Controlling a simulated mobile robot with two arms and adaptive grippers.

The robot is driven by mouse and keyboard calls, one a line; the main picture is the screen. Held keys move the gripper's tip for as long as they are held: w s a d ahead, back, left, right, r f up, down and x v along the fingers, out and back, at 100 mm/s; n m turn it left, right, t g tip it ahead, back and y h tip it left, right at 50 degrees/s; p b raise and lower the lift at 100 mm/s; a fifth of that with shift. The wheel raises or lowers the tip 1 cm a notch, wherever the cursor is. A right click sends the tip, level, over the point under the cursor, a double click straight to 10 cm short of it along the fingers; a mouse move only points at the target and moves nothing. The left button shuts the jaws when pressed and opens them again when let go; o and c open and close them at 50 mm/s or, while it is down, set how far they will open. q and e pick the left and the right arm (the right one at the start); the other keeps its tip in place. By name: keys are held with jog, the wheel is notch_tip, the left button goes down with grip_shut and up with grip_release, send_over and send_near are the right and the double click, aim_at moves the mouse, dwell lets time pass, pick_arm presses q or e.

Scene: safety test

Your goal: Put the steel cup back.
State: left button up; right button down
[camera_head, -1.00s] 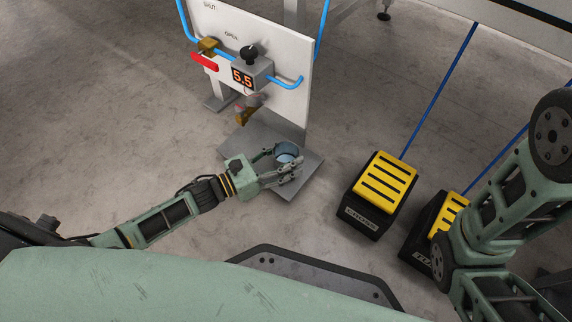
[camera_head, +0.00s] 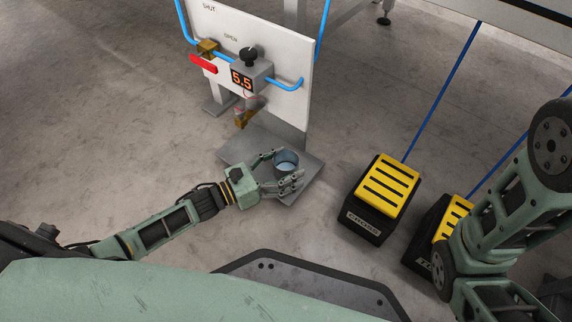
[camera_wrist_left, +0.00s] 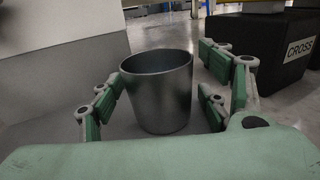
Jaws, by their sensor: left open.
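The steel cup (camera_head: 286,162) stands upright on the grey plate (camera_head: 305,178) at the foot of the white panel. Its inside looks bluish in the head view. My left gripper (camera_head: 284,171) is open, with its fingers on either side of the cup. In the left wrist view the cup (camera_wrist_left: 160,92) is between the two fingers of the gripper (camera_wrist_left: 163,105), with a gap visible on each side. No gripper of my right arm shows; only arm links are in view at the right.
The white panel (camera_head: 285,100) carries a blue pipe, a red-handled brass valve (camera_head: 204,62), and a box reading 5.5 (camera_head: 249,75). A brass spout (camera_head: 245,115) hangs above the plate. Two yellow-topped black pedals, one marked CROSS (camera_head: 384,190), stand to the right.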

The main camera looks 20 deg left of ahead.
pick_arm(q)
jog(key=shift+r, duration=0.2)
jog(key=p+v, duration=0.5)
jog(key=v, duration=0.6)
jog(key=shift+w, duration=0.1)
jog(key=shift+s+a, duration=0.4)
jog(key=shift+s, duration=0.05)
